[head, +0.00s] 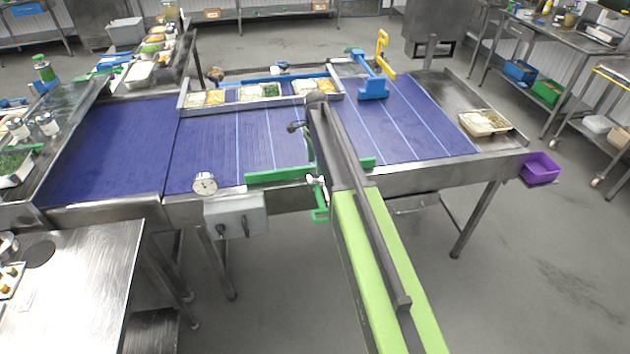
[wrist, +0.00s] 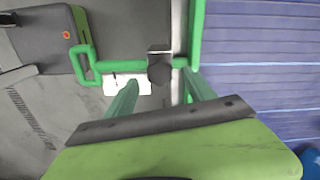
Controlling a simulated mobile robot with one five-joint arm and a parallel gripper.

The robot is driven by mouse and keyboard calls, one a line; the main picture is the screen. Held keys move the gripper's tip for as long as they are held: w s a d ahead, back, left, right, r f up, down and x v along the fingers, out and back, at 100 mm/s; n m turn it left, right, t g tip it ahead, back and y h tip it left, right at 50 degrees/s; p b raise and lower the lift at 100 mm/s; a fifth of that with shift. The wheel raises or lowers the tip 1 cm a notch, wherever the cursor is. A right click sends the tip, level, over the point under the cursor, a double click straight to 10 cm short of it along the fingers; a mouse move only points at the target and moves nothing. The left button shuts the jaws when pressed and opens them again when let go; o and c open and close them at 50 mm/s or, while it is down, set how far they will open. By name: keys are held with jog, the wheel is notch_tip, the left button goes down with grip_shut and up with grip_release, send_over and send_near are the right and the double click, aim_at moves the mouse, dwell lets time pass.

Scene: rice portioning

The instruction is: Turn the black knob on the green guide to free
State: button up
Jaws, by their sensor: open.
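The green guide (head: 280,175) lies along the near edge of the blue conveyor, with a green loop handle (head: 320,214) hanging below. In the wrist view the guide (wrist: 196,35) runs along the belt edge, and its handle (wrist: 84,65) is at left. The black knob (wrist: 159,70) sits at the guide's crossbar beside a white plate (wrist: 128,86), whose marks are too small to read. My gripper (wrist: 159,78) is open, its two green fingers on either side of the knob's near end; contact cannot be told. In the head view my arm hides the knob.
A grey box with switches (head: 236,216) and a round gauge (head: 204,183) are on the near rail, left of the guide. Food trays (head: 262,92) and a blue guide with a yellow handle (head: 373,85) are at the far edge. The belt (head: 215,140) is mostly clear.

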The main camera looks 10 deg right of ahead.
aim_at(315, 173)
notch_tip(315, 173, down, 3)
jog(key=shift+f+b, duration=0.1)
jog(key=shift+b, duration=0.7)
jog(key=c, duration=1.4)
